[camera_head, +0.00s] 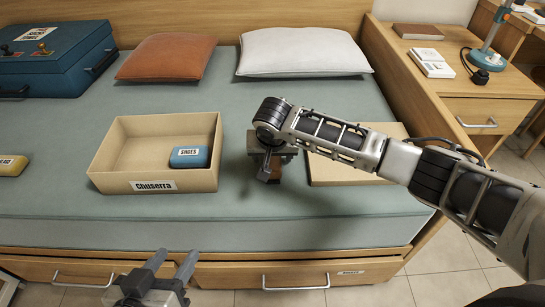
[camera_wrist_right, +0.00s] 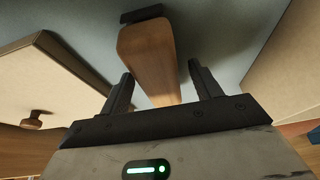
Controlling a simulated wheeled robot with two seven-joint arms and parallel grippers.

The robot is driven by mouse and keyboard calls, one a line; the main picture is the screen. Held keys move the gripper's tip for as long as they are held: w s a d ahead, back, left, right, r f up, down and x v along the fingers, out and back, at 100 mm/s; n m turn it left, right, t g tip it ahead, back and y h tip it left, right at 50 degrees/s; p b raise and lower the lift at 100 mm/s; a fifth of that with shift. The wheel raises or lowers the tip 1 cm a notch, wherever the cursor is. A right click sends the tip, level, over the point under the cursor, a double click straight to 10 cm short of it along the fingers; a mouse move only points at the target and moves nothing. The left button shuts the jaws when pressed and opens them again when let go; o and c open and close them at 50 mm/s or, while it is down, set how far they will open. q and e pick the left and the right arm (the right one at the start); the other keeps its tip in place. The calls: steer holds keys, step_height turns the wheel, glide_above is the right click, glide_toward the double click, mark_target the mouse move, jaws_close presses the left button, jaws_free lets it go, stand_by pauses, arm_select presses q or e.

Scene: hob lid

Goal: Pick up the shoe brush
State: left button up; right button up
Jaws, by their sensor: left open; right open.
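The shoe brush has a brown wooden body (camera_wrist_right: 150,55) with a dark part at its far end in the right wrist view. In the head view only a small brown piece of it (camera_head: 263,184) shows on the bed, below my right gripper. My right gripper (camera_head: 268,170) is open and points down over the brush. In the right wrist view its two fingertips (camera_wrist_right: 162,80) stand on either side of the wooden body, with nothing gripped. My left gripper (camera_head: 171,263) is open and empty at the bottom, in front of the bed.
A cardboard box (camera_head: 150,186) labelled Chuserra, holding a blue SHOES item (camera_head: 189,157), stands left of the brush. A flat tan panel (camera_head: 330,171) lies on its right. A blue suitcase (camera_head: 50,65) and two pillows lie behind. Bare bed lies in front.

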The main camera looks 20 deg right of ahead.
steer(key=shift+f, duration=0.1)
stand_by(0.3)
steer(key=c, duration=1.1)
